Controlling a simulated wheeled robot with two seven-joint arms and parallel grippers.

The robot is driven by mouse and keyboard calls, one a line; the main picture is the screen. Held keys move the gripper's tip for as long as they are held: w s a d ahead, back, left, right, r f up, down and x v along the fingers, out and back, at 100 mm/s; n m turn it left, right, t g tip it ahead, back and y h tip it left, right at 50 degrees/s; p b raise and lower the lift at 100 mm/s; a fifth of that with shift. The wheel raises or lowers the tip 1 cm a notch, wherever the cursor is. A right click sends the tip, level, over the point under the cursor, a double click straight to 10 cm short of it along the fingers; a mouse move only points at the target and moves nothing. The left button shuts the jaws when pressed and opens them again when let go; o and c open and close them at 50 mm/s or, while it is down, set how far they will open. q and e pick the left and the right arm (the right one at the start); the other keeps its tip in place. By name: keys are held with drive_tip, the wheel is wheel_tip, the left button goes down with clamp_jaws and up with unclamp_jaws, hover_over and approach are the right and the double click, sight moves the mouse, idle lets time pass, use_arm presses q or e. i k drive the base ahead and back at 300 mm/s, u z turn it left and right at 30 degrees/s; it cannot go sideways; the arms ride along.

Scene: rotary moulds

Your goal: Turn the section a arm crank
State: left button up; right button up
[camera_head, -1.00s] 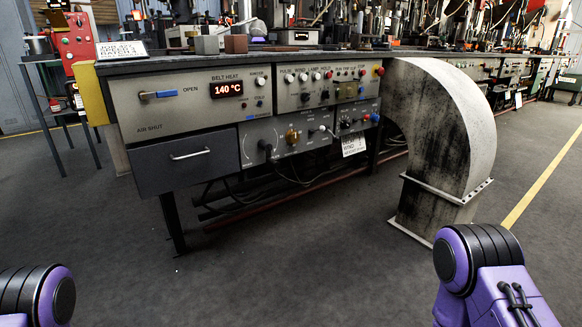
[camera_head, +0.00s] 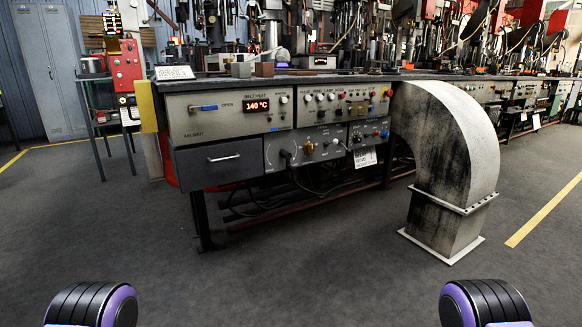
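I cannot make out for certain which part is the section a arm crank. A long workbench (camera_head: 300,76) crosses the view, with upright machines (camera_head: 320,25) crowded on top. Its front panel (camera_head: 226,98) carries a blue-handled lever (camera_head: 203,107) by the word OPEN, a red 140 °C display (camera_head: 257,105), and several knobs and buttons. A dark knob or handle (camera_head: 285,154) sticks out of the lower panel. Neither of my grippers is in view; only purple and black arm parts show at the bottom left and bottom right, well short of the bench.
A large curved grey duct (camera_head: 455,130) stands on the floor at the bench's right. A red control box (camera_head: 126,68) is on a stand at the left, with grey lockers (camera_head: 55,75) behind. A drawer (camera_head: 220,160) is closed. The floor (camera_head: 300,260) before the bench is clear.

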sight(286, 155)
drive_tip(key=u, duration=0.4)
drive_tip(key=i, duration=1.1)
drive_tip(key=u, duration=0.45)
